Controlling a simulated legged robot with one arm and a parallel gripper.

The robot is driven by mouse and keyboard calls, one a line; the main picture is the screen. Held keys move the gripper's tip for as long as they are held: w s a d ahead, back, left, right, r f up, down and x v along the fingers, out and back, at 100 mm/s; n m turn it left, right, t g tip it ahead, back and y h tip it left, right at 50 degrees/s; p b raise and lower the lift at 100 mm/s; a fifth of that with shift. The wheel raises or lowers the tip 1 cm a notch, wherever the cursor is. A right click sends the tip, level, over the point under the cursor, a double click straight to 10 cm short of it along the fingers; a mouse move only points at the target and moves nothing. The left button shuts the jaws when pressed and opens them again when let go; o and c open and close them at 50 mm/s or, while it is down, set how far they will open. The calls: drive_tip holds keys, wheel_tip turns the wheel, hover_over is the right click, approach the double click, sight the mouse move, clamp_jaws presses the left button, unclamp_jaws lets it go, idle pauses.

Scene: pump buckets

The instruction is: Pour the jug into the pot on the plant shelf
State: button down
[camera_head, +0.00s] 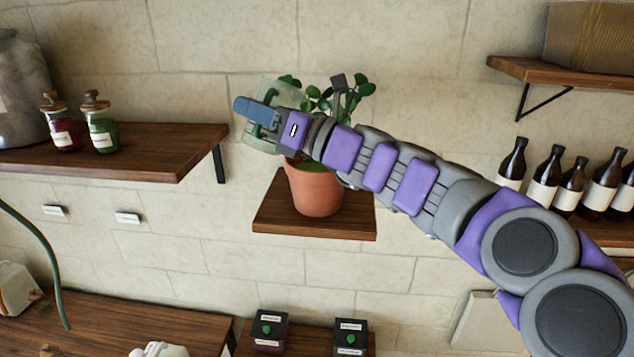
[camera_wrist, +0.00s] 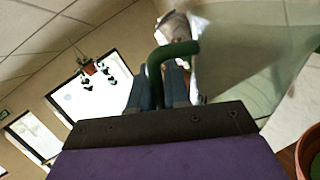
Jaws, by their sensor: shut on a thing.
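The jug (camera_head: 280,89) is pale green, see-through glass, mostly hidden behind my gripper (camera_head: 254,112) in the head view. My gripper is shut on its dark green handle, which shows in the wrist view (camera_wrist: 172,50) with the clear jug body (camera_wrist: 245,60) beside it. The jug is above and left of the terracotta pot (camera_head: 314,190), apart from it in the picture. Its exact tilt and contents cannot be told. The pot holds a leafy plant and stands on a small wooden plant shelf (camera_head: 275,222). The pot's rim also shows at the wrist view's lower right (camera_wrist: 304,150).
A left wall shelf (camera_head: 150,150) holds two corked jars (camera_head: 102,125) and a large grey vessel (camera_head: 20,90). Several brown bottles (camera_head: 545,178) stand on a right shelf. Two small dark boxes (camera_head: 269,330) sit below. The wall left of the plant shelf is open.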

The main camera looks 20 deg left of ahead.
drive_tip(key=shift+r, duration=0.1)
drive_tip(key=shift+w+d+n+h, duration=0.15)
drive_tip(key=shift+n+h, duration=0.35)
drive_tip(key=shift+n, duration=0.4)
drive_tip(key=shift+r+n+g+h, duration=0.1)
drive_tip(key=shift+n+g+h, duration=0.5)
drive_tip(key=shift+n, duration=0.6)
drive_tip(key=shift+s+a+n+h, duration=0.2)
drive_tip(key=shift+n+h, duration=0.3)
drive_tip(key=shift+n, duration=0.2)
drive_tip(key=shift+w+f, duration=0.1)
drive_tip(key=shift+f, duration=0.1)
